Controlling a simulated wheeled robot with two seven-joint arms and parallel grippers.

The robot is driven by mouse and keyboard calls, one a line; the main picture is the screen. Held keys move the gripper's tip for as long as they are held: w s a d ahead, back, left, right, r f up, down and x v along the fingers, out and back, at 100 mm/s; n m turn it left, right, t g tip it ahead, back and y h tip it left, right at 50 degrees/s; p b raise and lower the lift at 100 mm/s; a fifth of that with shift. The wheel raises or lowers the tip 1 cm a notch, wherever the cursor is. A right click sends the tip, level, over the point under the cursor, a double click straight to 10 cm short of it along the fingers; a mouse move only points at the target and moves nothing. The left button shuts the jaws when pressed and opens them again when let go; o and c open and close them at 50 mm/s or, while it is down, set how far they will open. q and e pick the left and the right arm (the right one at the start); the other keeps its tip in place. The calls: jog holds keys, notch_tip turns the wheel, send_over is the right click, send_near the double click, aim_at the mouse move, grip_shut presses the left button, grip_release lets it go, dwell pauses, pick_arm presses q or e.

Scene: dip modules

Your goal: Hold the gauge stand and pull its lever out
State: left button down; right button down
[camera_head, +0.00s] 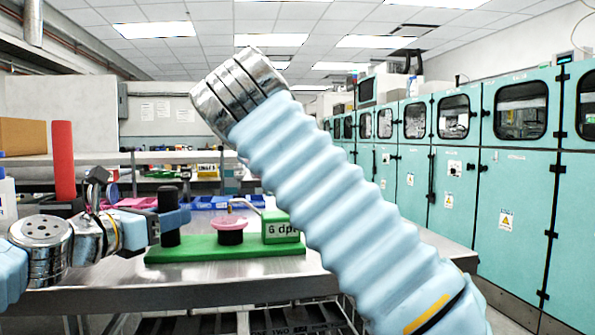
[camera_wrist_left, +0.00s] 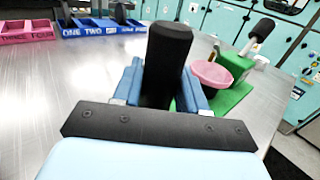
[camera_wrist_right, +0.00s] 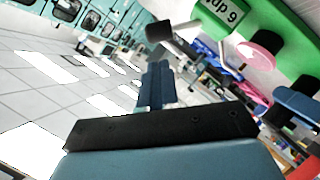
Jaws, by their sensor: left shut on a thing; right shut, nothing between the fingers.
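My left gripper (camera_wrist_left: 165,85) is shut on the black post, one blue finger on each side. The lever, a pale rod with a black knob (camera_wrist_left: 263,28), rises from the green block. The knob (camera_wrist_right: 158,32) also shows in the right wrist view. My right gripper (camera_wrist_right: 157,85) is shut and empty, apart from the knob; the head view does not show its fingers.
The stand is on a metal table (camera_head: 110,290). Blue bins (camera_wrist_left: 100,27) and a pink bin (camera_wrist_left: 27,31) sit at its far side. A red cylinder (camera_head: 64,160) stands at the left. Teal cabinets (camera_head: 515,200) line the right. Bare tabletop lies left of the stand in the left wrist view.

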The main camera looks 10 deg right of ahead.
aim_at(166, 187)
jog(key=v, duration=0.4)
pick_arm(q)
jog(key=c, duration=0.6)
grip_release()
jog(key=shift+r, duration=0.1)
notch_tip(166, 187, up, 8)
jog(key=p, duration=0.8)
jog(key=shift+f, duration=0.25)
pick_arm(e)
notch_tip(166, 187, up, 8)
pick_arm(q)
jog(key=shift+f, duration=0.1)
pick_arm(e)
jog(key=shift+f, duration=0.15)
